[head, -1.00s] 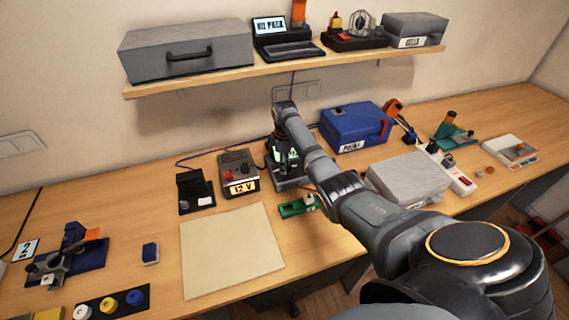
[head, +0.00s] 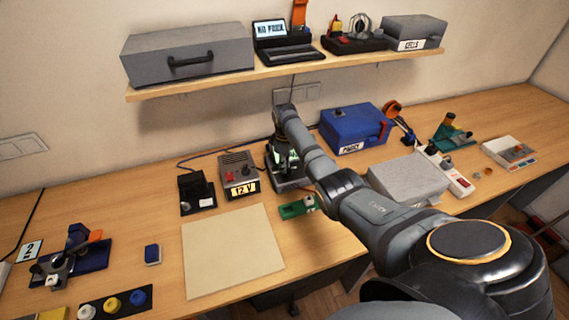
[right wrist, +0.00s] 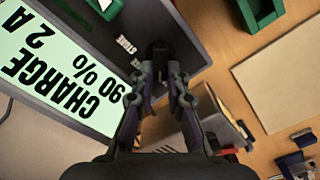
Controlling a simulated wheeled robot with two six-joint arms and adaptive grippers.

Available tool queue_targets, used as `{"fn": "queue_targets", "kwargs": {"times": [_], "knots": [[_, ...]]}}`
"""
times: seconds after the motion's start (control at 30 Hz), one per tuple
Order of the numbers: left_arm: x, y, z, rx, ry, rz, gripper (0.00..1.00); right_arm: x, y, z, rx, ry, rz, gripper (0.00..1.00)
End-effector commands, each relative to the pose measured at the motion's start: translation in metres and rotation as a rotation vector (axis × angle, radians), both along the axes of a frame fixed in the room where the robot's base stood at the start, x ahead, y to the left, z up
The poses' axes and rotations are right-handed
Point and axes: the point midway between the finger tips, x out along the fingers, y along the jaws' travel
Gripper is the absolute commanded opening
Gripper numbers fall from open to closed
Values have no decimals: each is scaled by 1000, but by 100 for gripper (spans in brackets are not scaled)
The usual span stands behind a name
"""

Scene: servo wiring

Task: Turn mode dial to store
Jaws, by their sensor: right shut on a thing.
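The charger (head: 290,183) stands on the bench behind the green connector piece, partly hidden by my right arm. In the right wrist view its lit green screen (right wrist: 55,70) reads "CHARGE 2 A 90 %". The dark mode dial (right wrist: 158,50) sits on the grey panel beside the screen. A small white "STORE" label (right wrist: 125,45) is next to the dial, and other small labels are partly hidden by the fingers. My right gripper (right wrist: 160,75) points down at the panel with its fingers closed on the dial. The dial's pointer direction cannot be made out. My left gripper is not in view.
A 12 V supply (head: 239,174) and a black stand (head: 196,192) are left of the charger. A green piece (head: 297,207) lies in front. A blue case (head: 352,130) and grey box (head: 405,180) are to the right. A bare beige mat (head: 232,250) lies in front.

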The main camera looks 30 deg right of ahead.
Motion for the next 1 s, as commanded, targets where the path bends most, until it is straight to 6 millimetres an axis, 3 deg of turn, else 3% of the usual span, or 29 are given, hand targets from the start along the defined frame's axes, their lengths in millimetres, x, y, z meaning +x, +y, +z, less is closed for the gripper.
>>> {"fn": "queue_targets", "kwargs": {"times": [0.3, 1.0], "knots": [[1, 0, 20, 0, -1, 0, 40, 2, -4, 4, -2, -1, -299, 0], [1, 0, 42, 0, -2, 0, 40, 2, -11, 3, -1, -2, -964, 0]]}}
